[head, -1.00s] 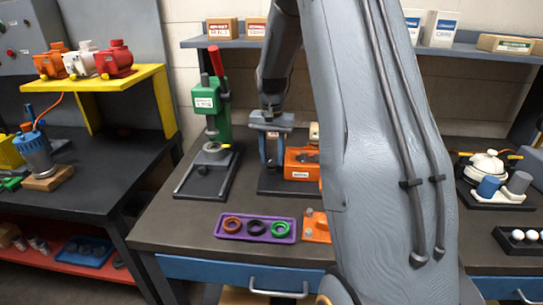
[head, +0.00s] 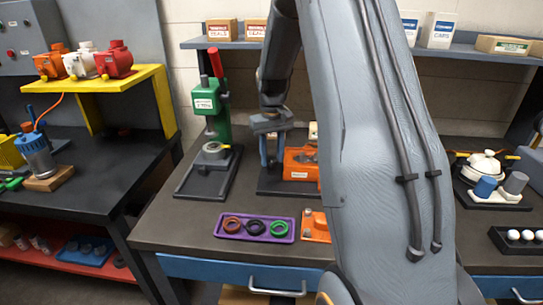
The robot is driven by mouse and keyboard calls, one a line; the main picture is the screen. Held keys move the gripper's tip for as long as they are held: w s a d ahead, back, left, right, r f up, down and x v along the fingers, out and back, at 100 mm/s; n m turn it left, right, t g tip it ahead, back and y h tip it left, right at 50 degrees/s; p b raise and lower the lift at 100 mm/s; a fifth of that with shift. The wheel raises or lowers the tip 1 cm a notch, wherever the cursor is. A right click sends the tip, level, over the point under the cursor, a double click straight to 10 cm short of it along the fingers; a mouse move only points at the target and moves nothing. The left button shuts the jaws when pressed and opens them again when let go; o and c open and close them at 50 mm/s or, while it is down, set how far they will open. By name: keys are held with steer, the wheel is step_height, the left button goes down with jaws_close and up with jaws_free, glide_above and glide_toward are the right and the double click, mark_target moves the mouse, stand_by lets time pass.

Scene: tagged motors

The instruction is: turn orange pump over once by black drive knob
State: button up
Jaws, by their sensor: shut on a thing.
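My gripper (head: 271,158) points down at the pump's left end and is shut there on the black drive knob. The knob itself is hidden by the fingers, so its turn angle cannot be seen.
A green press (head: 207,103) with a red lever stands left of the pump. In front lies a purple tray (head: 225,227) with three rings, beside an orange part (head: 315,226) partly behind my arm. A shelf (head: 228,43) with boxes runs above.

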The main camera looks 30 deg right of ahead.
mark_target(272, 160)
steer(key=shift+n, duration=0.3)
steer(key=o, duration=0.8)
steer(key=shift+r, duration=0.15)
step_height(272, 160, up, 8)
steer(key=shift+f+b, duration=0.2)
steer(key=shift+b, duration=0.95)
